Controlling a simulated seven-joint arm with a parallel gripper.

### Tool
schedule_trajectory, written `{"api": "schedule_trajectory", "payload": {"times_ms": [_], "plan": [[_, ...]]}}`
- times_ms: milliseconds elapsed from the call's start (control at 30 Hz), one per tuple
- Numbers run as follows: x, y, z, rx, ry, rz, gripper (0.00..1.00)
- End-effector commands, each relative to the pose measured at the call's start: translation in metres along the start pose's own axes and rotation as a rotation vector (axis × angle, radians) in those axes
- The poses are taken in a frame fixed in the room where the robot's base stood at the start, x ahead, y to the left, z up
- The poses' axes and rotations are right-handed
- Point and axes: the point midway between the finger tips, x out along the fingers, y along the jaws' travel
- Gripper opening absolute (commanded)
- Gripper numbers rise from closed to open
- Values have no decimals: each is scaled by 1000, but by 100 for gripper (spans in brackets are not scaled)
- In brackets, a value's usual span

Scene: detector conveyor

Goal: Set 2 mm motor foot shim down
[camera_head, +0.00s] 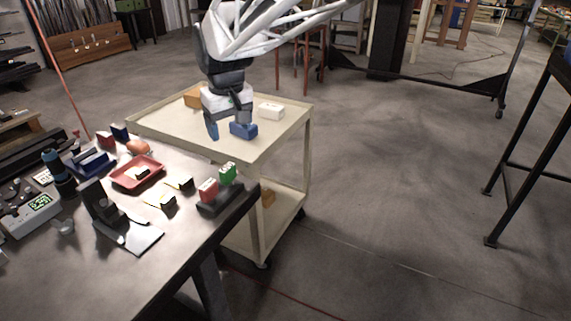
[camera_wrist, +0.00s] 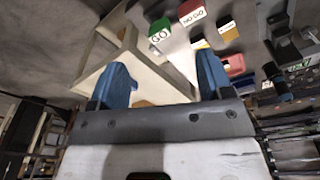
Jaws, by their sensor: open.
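My gripper (camera_head: 228,132) hangs low over the top of the cream cart (camera_head: 270,149), with its two blue fingers spread apart. In the wrist view my gripper (camera_wrist: 165,80) also shows wide apart fingers, with no part held between them. I cannot pick out the 2 mm motor foot shim for sure. A small dark piece (camera_head: 143,173) lies in the red tray (camera_head: 126,184) on the bench. Two small black and yellow pieces, one nearer (camera_head: 168,201) and one farther (camera_head: 181,183), lie beside the tray, away from my gripper.
A white box (camera_head: 271,111) and an orange-brown block (camera_head: 193,98) sit on the cart.

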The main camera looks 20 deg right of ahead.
Motion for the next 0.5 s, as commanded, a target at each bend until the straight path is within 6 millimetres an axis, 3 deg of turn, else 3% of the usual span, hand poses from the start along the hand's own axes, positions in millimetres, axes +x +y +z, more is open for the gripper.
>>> {"api": "schedule_trajectory", "payload": {"times_ms": [233,500], "plan": [[-9,18,84,99,28,13,73],[-5,27,173,205,57,27,73]]}}
